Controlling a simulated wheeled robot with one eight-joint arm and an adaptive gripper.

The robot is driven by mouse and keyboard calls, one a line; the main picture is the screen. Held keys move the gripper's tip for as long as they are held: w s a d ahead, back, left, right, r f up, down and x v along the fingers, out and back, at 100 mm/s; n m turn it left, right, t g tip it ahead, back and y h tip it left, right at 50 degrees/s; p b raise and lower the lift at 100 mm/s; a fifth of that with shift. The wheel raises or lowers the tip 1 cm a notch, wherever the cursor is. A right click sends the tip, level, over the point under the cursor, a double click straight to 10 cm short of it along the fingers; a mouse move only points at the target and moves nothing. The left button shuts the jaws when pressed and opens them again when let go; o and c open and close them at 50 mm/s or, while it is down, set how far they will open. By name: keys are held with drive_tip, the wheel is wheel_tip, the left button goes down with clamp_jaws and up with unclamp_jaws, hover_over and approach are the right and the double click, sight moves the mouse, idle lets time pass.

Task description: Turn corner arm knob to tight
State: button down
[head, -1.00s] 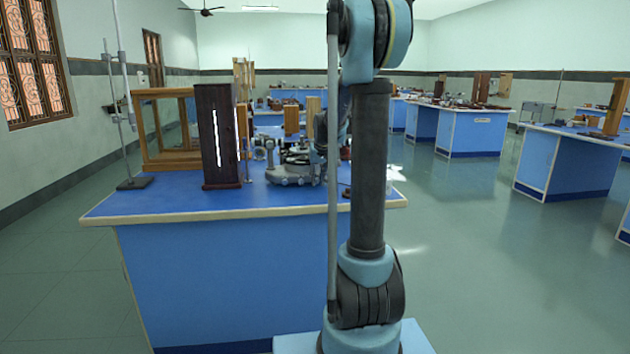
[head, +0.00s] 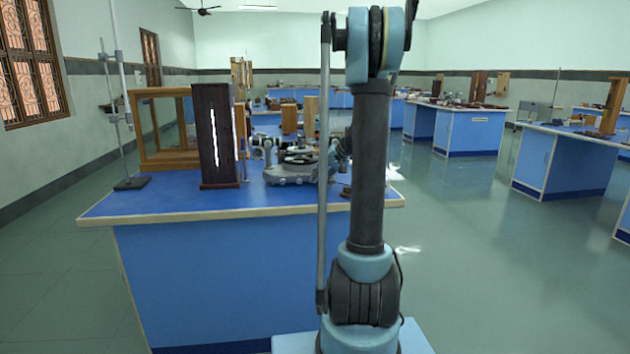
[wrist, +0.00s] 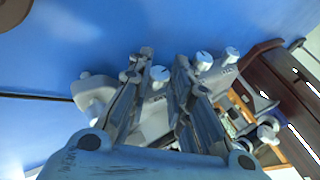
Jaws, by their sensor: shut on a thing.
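The grey spectrometer (head: 290,172) stands on the blue-topped bench, left of my arm in the head view. Its grey body also shows in the wrist view (wrist: 150,125), behind my fingers. My gripper (wrist: 160,68) has its two fingers on either side of a small pale-capped knob (wrist: 159,74) and is shut on it. I cannot tell for sure that this is the corner arm knob, nor how far it is turned. Other pale knobs (wrist: 203,60) stick out to the right of my fingers. In the head view my arm hides the gripper.
A tall dark wooden box with a bright slit (head: 217,135) stands left of the spectrometer. A wooden glass-sided case (head: 160,158) and a metal stand (head: 131,183) are farther left. The bench's front strip (head: 245,200) is clear.

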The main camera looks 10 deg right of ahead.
drive_tip(key=shift+d+f+y, duration=0.2)
drive_tip(key=shift+y, duration=0.8)
drive_tip(key=shift+m, duration=0.3)
drive_tip(key=c, duration=1.5)
unclamp_jaws()
drive_tip(key=shift+o, duration=0.2)
drive_tip(key=shift+d+r, duration=0.1)
drive_tip(key=v, duration=0.7)
drive_tip(key=shift+s+d, duration=0.2)
drive_tip(key=shift+d, duration=0.1)
drive_tip(key=shift+r, duration=0.1)
